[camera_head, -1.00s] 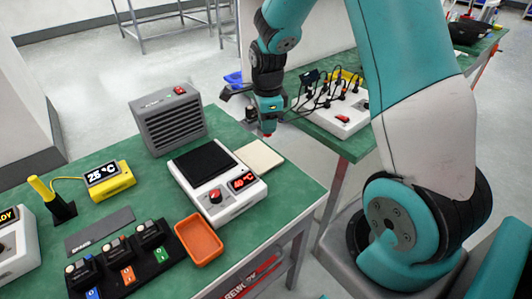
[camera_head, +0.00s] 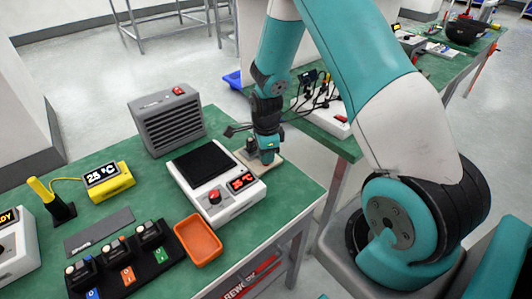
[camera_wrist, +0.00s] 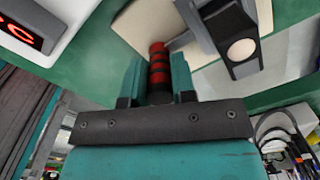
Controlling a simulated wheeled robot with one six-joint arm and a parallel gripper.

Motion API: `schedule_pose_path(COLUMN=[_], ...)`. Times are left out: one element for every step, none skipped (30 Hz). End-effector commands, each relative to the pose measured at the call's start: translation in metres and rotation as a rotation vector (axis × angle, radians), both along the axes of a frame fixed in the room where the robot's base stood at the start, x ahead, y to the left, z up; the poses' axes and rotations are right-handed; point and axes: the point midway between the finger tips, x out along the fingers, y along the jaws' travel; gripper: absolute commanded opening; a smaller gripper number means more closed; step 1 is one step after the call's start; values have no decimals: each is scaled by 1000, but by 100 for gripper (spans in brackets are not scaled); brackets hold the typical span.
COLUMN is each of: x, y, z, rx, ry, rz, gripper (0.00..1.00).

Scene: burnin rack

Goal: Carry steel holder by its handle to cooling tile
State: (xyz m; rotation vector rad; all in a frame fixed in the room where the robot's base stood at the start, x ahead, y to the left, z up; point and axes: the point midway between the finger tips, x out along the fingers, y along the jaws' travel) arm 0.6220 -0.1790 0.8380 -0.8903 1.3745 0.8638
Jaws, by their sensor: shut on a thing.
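The steel holder shows in the wrist view as a grey metal piece (camera_wrist: 215,22) with a pale round disc at its end. Its handle, banded red and black (camera_wrist: 158,65), lies between my fingers. My gripper (camera_head: 267,160) is shut on this handle, low over the cooling tile. The cooling tile is a cream square (camera_head: 262,171) at the right of the green bench, and also shows behind the holder in the wrist view (camera_wrist: 140,25). The holder is over the tile; I cannot tell if it touches. My gripper hides most of it in the head view.
A white hot plate (camera_head: 232,204) with a black top and red display stands close left of the tile. A grey fan box (camera_head: 168,122) stands behind, an orange tray (camera_head: 198,241) in front. A second bench (camera_head: 328,122) with cabled equipment is at the right.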

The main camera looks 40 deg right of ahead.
Motion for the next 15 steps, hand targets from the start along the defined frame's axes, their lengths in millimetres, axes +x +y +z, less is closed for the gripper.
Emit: schedule_pose_path(x=[0, 0, 0, 0, 0, 0, 0, 0, 0, 0, 0, 0, 0, 0, 0], y=[0, 0, 0, 0, 0, 0, 0, 0, 0, 0, 0, 0, 0, 0, 0], z=[-3, -3, -2, -2, -2, -2, -2, -2, -2, -2, -2, -1, -1, 1, 3], rx=[0, 0, 0, 0, 0, 0, 0, 0, 0, 0, 0, 0, 0, 0, 0], ry=[0, 0, 0, 0, 0, 0, 0, 0, 0, 0, 0, 0, 0, 0, -1], rz=[0, 0, 0, 0, 0, 0, 0, 0, 0, 0, 0, 0, 0, 0, 0], gripper=[0, 27, 36, 43, 50, 50, 50, 50, 50, 50, 50, 50, 50, 50, 50])
